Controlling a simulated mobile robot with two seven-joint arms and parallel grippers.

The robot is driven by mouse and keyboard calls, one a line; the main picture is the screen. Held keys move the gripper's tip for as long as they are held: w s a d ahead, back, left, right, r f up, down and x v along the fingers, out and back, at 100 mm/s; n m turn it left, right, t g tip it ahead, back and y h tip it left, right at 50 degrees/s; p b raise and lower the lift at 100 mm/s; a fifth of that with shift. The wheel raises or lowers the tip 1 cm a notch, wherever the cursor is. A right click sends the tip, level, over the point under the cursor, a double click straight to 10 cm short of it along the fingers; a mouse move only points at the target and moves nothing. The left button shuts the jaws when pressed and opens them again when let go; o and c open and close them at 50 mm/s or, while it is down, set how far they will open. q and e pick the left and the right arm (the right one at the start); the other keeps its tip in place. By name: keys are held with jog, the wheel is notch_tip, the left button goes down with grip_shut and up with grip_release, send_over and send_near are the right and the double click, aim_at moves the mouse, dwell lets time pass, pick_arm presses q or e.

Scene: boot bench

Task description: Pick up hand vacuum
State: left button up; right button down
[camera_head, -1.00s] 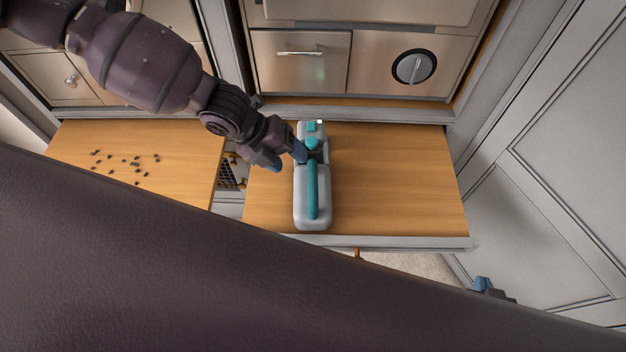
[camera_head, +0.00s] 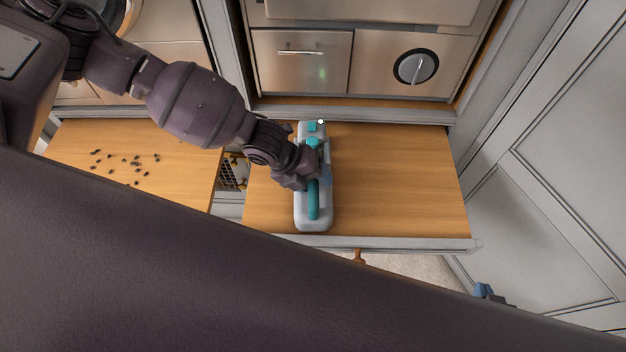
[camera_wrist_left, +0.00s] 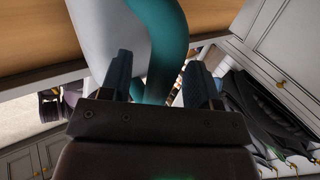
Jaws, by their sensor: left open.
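The hand vacuum (camera_head: 313,222) is pale grey with a teal handle and lies lengthwise on the wooden bench top. My left gripper (camera_head: 314,176) is over its middle, at the handle, and hides part of it. In the left wrist view the open fingers (camera_wrist_left: 158,72) stand apart, with the teal handle (camera_wrist_left: 168,35) running between them and the pale body beside it. I cannot tell whether a finger touches the handle. Part of my right gripper (camera_head: 484,291) shows at the lower right, away from the vacuum; its jaws are not clear.
The bench top (camera_head: 400,185) is bare right of the vacuum. Small dark bits (camera_head: 136,161) lie on the left wooden top (camera_head: 185,180). A gap with a dark mesh (camera_head: 231,174) separates the tops. A steel front with a round dial (camera_head: 415,67) stands behind; a grey panelled door (camera_head: 560,150) is right.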

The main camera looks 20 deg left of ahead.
pick_arm(q)
grip_shut()
dwell(0.5)
jog(key=shift+r, duration=0.1)
dwell(0.8)
